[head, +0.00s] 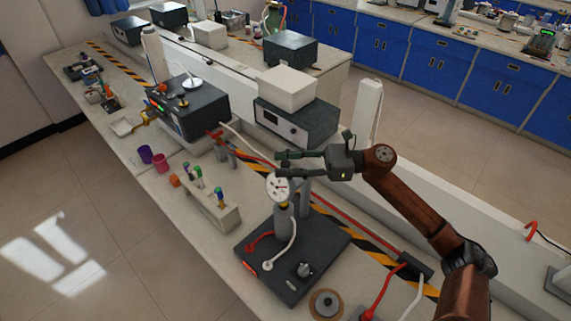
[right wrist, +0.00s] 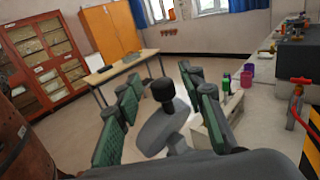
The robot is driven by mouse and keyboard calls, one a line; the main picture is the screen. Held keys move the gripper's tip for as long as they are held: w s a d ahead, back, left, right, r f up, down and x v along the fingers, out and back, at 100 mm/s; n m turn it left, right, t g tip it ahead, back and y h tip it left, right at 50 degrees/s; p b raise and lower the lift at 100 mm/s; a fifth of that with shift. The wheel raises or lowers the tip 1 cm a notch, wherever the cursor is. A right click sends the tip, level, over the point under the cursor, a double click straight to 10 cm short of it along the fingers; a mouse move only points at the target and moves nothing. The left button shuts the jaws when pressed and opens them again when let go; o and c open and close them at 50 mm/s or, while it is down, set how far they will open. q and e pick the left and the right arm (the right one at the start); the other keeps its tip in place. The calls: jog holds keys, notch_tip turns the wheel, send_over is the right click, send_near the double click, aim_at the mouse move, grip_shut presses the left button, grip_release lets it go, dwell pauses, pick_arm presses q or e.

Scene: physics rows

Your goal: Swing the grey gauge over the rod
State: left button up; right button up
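The gauge (head: 278,187) has a round white dial and sits at the top of a grey cylinder (head: 285,225) on a dark base plate (head: 325,250). A grey upright post (head: 304,197) stands close behind it; I cannot tell whether this is the rod. My right gripper (head: 283,164) is open just above and behind the dial, its fingers pointing left. In the right wrist view, a grey body with a black knob (right wrist: 163,92) shows between the spread green-padded fingers (right wrist: 165,115), with gaps on both sides. My left gripper is not in view.
Red and white hoses lie on the plate. A beige rack with coloured vials (head: 215,208) stands to the left, with purple and pink cups (head: 160,162) beyond. A dark box with a white block (head: 288,88) stands behind. A round brown disc (head: 326,304) lies in front.

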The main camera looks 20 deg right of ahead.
jog(key=v, duration=1.2)
